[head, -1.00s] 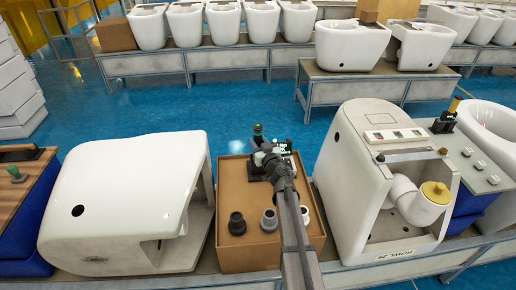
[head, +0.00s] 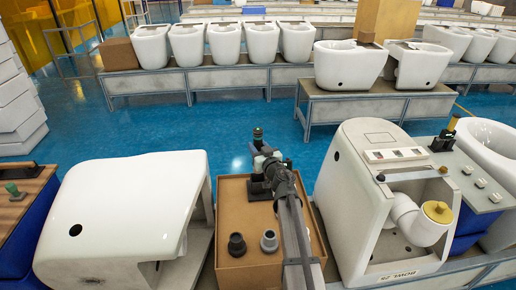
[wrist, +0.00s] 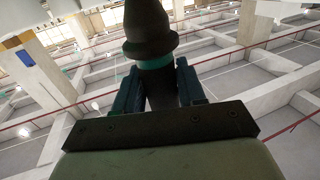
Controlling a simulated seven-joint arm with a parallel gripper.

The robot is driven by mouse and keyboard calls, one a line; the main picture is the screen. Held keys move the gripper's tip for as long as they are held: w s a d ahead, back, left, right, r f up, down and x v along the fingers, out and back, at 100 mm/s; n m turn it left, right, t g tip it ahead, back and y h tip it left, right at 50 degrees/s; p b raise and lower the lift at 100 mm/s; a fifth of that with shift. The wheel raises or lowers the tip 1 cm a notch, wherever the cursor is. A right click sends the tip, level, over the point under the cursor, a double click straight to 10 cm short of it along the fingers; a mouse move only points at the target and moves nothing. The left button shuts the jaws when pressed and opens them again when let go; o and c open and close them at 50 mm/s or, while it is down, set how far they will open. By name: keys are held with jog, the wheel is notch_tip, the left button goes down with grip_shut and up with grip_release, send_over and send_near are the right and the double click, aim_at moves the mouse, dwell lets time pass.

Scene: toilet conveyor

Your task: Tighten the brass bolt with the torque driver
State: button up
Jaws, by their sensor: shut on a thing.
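My gripper (head: 262,157) is over the far edge of the brown box. It is shut on a dark upright tool with a green band, which looks like the torque driver (head: 258,136). In the wrist view the driver's (wrist: 150,35) wide dark head and teal ring stand above the fingers (wrist: 158,85); its lower end is hidden. I cannot pick out the brass bolt for certain. A yellow brass-coloured cap (head: 437,211) sits on a white pipe inside the open white toilet body (head: 350,190) at right, well away from my gripper.
On the brown box (head: 235,200) stand two dark and grey cups (head: 269,240) and a black base (head: 258,188). A large white toilet shell (head: 120,205) is at left. A blue side table (head: 470,185) with a black-and-yellow item is at far right. Blue floor lies behind.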

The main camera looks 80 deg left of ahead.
grip_shut()
jog(key=w+d+r+m+t, duration=0.2)
jog(key=w+d+r, duration=0.5)
jog(key=w, duration=1.3)
jog(key=w+d+r+m+t, duration=0.2)
jog(key=w+d+r+t, duration=0.2)
jog(key=w, duration=1.6)
jog(key=w+d+r+m+t, duration=0.2)
jog(key=w+d+r, duration=0.9)
jog(key=w, duration=0.9)
jog(key=shift+w+d+t, duration=0.15)
jog(key=shift+d+t, duration=0.15)
jog(key=shift+t, duration=0.3)
